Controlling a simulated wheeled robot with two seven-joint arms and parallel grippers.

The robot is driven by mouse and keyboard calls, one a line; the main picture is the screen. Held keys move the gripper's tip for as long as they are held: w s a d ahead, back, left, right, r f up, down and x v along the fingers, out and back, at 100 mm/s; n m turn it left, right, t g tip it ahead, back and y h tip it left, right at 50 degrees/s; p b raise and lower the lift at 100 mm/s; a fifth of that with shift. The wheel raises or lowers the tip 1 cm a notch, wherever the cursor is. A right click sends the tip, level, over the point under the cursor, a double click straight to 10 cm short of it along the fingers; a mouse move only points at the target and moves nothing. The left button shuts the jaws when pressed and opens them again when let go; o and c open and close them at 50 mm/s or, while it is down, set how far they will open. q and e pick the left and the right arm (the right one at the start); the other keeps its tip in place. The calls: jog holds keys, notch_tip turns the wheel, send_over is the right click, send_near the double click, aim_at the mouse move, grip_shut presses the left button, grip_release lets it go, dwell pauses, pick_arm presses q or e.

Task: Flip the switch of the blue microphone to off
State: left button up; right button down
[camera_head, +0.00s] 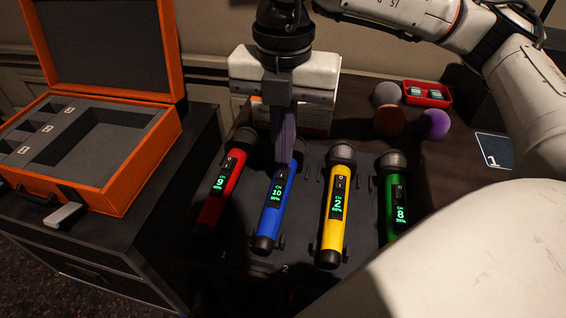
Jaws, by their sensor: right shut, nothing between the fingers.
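The blue microphone (272,217) lies in a dark holder tray between a red microphone and a yellow one. Its green display reads CH 10, and its head is hidden behind my gripper. My right gripper (283,158) comes down from above, shut and empty, with its fingertips at the upper part of the blue microphone's body, just above the display. My left gripper is not in view.
A red microphone (213,204), a yellow microphone (333,224) and a green microphone (390,215) lie beside it. An open orange case (150,150) stands at left. Foam balls (434,124) and a red box (427,94) with batteries lie behind. My right arm fills the right side.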

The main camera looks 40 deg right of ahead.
aim_at(284, 168)
notch_tip(284, 168, up, 5)
jog(key=p, duration=0.3)
jog(key=shift+f, duration=0.1)
dwell(0.5)
